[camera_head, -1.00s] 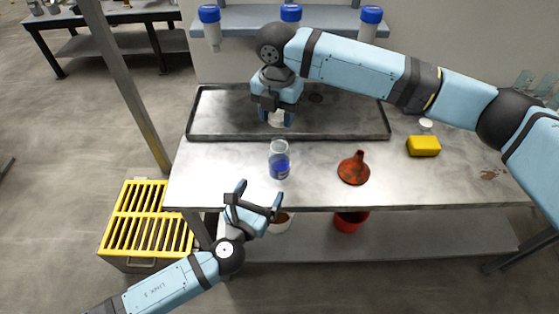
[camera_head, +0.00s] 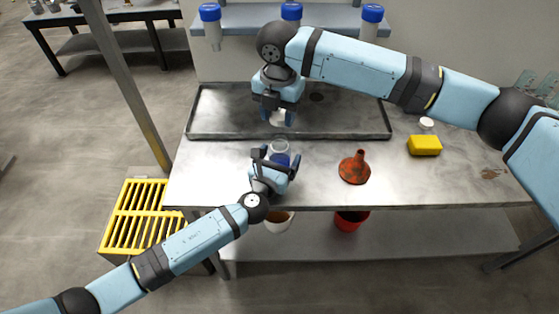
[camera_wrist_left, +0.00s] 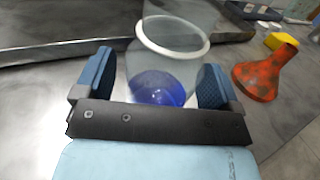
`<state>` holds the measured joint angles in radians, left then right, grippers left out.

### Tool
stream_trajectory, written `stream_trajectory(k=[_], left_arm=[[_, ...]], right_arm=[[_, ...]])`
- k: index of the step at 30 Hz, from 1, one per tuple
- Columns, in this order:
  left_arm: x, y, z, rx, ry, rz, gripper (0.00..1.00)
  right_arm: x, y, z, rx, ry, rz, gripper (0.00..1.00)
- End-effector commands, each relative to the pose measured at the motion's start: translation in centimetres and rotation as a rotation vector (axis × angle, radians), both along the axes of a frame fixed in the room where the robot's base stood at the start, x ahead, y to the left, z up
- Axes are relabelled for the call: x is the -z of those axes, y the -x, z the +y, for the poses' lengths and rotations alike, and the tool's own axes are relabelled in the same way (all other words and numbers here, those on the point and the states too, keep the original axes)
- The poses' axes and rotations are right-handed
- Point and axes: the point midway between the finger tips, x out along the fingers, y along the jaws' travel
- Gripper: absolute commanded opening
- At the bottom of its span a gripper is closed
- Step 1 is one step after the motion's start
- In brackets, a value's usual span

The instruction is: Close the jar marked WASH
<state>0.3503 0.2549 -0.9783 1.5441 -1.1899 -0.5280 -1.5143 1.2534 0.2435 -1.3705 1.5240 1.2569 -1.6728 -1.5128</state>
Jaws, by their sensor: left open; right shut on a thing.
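A clear open jar (camera_head: 280,147) with blue contents stands upright near the front of the metal table. No marking is legible on it. My left gripper (camera_head: 276,157) is open at the jar, its fingers on either side of it. In the left wrist view, the jar (camera_wrist_left: 168,62) stands between the open fingers of my left gripper (camera_wrist_left: 155,68), with its pale rim above. I cannot tell whether the fingers touch the glass. My right gripper (camera_head: 278,115) is shut on a small white lid-like piece (camera_head: 277,118) over the dark tray, behind the jar.
A rusty orange funnel (camera_head: 355,167) stands right of the jar. A yellow block (camera_head: 424,145) and a small white round thing (camera_head: 427,124) are further right. The dark tray (camera_head: 350,133) lies behind. A shelf (camera_head: 240,20) holds blue-capped tubes.

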Motion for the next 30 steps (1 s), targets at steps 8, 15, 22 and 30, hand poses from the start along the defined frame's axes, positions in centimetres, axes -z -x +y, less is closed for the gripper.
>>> stream_trajectory(k=[8, 15, 22, 30], left_arm=[[0.0, -0.1, -0.1, 0.000, 0.001, 0.000, 0.89], [0.0, -0.1, 0.0, 0.000, 0.001, 0.000, 0.36], [0.0, -0.1, 0.0, 0.000, 0.001, 0.000, 0.16], [0.0, -0.1, 0.0, 0.000, 0.001, 0.000, 0.16]], right_arm=[[0.0, 0.0, 0.0, 0.000, 0.000, 0.000, 0.25], [0.0, 0.0, 0.0, 0.000, 0.000, 0.000, 0.25], [0.5, 0.0, 0.0, 0.000, 0.001, 0.001, 0.25], [4.2, 0.0, 0.0, 0.001, -0.001, 0.002, 0.25]])
